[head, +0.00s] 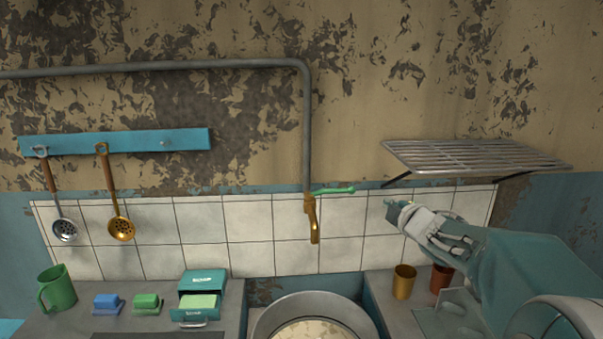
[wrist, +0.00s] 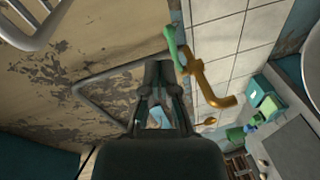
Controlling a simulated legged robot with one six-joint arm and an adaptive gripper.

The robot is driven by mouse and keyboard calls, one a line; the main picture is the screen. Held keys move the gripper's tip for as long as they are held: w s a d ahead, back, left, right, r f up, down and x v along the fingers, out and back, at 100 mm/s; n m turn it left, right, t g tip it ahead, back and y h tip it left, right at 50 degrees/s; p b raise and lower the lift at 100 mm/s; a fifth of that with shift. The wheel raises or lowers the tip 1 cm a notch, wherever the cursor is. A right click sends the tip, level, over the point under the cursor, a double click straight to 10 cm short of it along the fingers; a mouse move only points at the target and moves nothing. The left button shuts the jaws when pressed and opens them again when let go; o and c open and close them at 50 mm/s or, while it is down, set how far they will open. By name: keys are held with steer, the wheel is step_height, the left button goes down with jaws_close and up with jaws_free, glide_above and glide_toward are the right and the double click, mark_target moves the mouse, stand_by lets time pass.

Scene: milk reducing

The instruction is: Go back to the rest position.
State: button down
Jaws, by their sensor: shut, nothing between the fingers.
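My gripper (head: 392,205) is raised in front of the tiled wall, right of the brass tap (head: 312,218) with its green lever (head: 335,190). The fingers are shut and hold nothing. In the wrist view my gripper (wrist: 158,72) points toward the wall, and the tap (wrist: 207,85) with its green lever (wrist: 174,47) shows just right of the fingertips. There is a visible gap between the fingertips and the lever in the head view. My arm comes in from the lower right.
A wire shelf (head: 475,155) juts from the wall above my gripper. A gold cup (head: 404,282) and a brown cup (head: 440,278) stand below it. A large pot (head: 268,325) sits under the tap. A soap box (head: 203,284), sponges and a green mug (head: 57,289) are at left.

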steer(key=s+a+f+m+g, duration=0.3)
steer(key=s+m, duration=0.2)
steer(key=s, duration=0.6)
steer(key=s+a+f+m+g+h, duration=0.1)
steer(key=s+a+f+m+g, duration=0.2)
steer(key=s, duration=0.9)
steer(key=s+a+f+m+g+h, duration=0.1)
steer(key=s+a+f+m+g, duration=0.3)
steer(key=s+m, duration=0.4)
steer(key=s, duration=0.4)
steer(key=shift+a+m, duration=0.2)
steer(key=shift+m, duration=0.2)
